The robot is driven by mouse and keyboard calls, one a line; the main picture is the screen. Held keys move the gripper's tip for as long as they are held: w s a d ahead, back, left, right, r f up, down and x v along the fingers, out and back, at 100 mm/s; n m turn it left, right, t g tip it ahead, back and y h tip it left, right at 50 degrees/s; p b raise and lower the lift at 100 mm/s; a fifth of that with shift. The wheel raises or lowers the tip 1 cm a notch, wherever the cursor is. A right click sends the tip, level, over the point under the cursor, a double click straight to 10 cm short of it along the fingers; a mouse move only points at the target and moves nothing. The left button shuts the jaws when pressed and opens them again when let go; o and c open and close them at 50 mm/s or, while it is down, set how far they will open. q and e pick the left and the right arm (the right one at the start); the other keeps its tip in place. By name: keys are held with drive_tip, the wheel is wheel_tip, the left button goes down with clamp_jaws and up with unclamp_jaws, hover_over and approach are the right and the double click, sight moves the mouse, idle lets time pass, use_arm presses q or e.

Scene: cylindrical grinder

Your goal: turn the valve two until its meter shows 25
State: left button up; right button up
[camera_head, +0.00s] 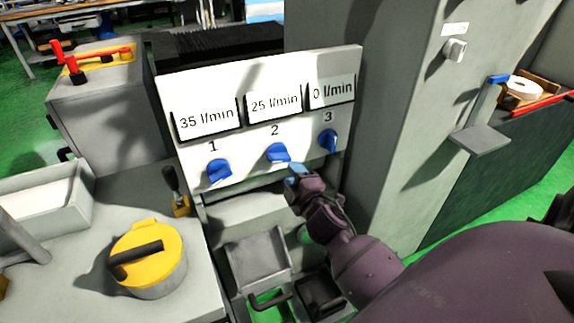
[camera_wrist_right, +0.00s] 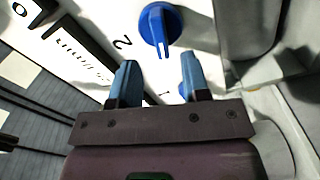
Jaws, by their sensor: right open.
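The valve two knob (camera_head: 278,152) is blue and sits on the white panel (camera_head: 345,60) under the number 2. Its meter (camera_head: 274,105) above it reads 25 l/min. My right gripper (camera_head: 296,170) is just below and right of this knob. In the right wrist view my right gripper (camera_wrist_right: 159,80) has its two blue fingers apart with nothing between them. The blue knob beside the number 2 (camera_wrist_right: 160,28) lies ahead of the fingertips, with a visible gap. My left gripper is not in view.
Valve one's knob (camera_head: 218,171) is to the left, with its meter (camera_head: 206,119) at 35 l/min. Valve three's knob (camera_head: 329,141) is close on the right, with its meter (camera_head: 331,92) at 0 l/min. A grey cabinet (camera_head: 390,120) stands right of the panel.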

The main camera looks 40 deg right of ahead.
drive_tip(key=shift+v, duration=2)
drive_tip(key=s+a+f+m+g+y, duration=0.1)
drive_tip(key=s+a+f+m+g, duration=0.1)
drive_tip(key=s+f, duration=0.3)
drive_tip(key=s+a+f+m+g+y+p, duration=0.1)
drive_tip(key=s+a+f+m+g+y, duration=0.1)
drive_tip(key=s, duration=0.6)
drive_tip(key=s+a+f+m+g+y, duration=0.1)
drive_tip(key=s+a+f+m+g, duration=0.1)
drive_tip(key=s+a+f+m, duration=0.2)
wheel_tip(320, 180, down, 4)
drive_tip(key=s+m, duration=0.2)
drive_tip(key=m, duration=0.1)
drive_tip(key=shift+s+a+r, duration=0.15)
drive_tip(key=shift+a+r, duration=0.05)
drive_tip(key=shift+a, duration=0.05)
